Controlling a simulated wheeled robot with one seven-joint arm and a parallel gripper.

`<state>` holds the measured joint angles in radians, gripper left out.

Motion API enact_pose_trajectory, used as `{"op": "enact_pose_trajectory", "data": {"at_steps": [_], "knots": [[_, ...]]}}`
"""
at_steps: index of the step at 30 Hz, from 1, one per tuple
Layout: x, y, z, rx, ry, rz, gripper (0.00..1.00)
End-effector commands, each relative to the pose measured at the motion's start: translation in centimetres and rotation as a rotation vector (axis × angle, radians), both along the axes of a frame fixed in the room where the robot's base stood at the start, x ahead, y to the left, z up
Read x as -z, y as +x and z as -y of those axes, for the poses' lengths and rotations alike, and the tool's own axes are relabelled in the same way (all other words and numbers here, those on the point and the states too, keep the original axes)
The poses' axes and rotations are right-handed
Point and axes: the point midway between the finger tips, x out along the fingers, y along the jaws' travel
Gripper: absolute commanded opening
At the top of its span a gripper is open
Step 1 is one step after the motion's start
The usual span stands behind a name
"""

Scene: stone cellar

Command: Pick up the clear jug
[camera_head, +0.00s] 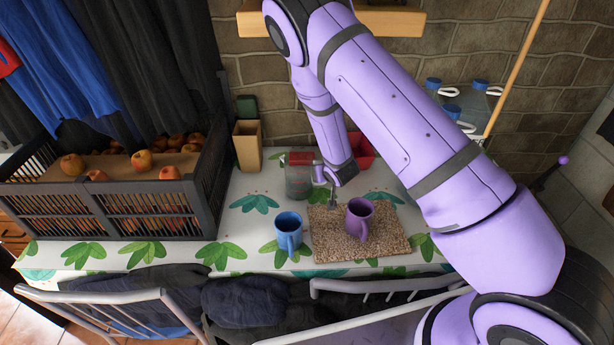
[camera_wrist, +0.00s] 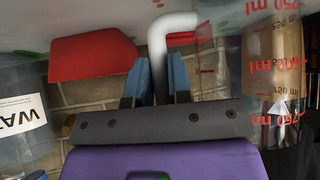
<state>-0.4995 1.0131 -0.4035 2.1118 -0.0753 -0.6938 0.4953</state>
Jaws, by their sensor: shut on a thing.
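The clear jug (camera_head: 298,184) is see-through grey, at the middle of the table's back part, left of my gripper (camera_head: 331,190). In the wrist view its clear wall with red millilitre marks (camera_wrist: 275,65) fills the right side. Its pale curved handle (camera_wrist: 158,55) runs between the two blue fingers of my gripper (camera_wrist: 156,82), which is shut on it. The jug looks upright; I cannot tell whether its base touches the table.
A blue mug (camera_head: 289,230) and a purple mug (camera_head: 359,219), the latter on a speckled brown board (camera_head: 330,246), stand in front. A dark crate (camera_head: 110,218) of fruit is left. A tan container (camera_head: 247,147) stands behind; a red container (camera_head: 362,151) is behind my gripper. Chairs line the front edge.

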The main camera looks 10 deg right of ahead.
Motion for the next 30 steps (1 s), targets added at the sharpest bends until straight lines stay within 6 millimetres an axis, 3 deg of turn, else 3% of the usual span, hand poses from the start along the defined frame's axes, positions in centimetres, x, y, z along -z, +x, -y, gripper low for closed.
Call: {"op": "enact_pose_trajectory", "data": {"at_steps": [11,24,30], "knots": [[-1.5,0.1,0.0,0.002,0.002,0.002,0.0],[-7.7,0.1,0.0,0.001,0.002,0.003,0.0],[-9.4,0.0,0.0,0.001,0.001,0.002,0.0]]}}
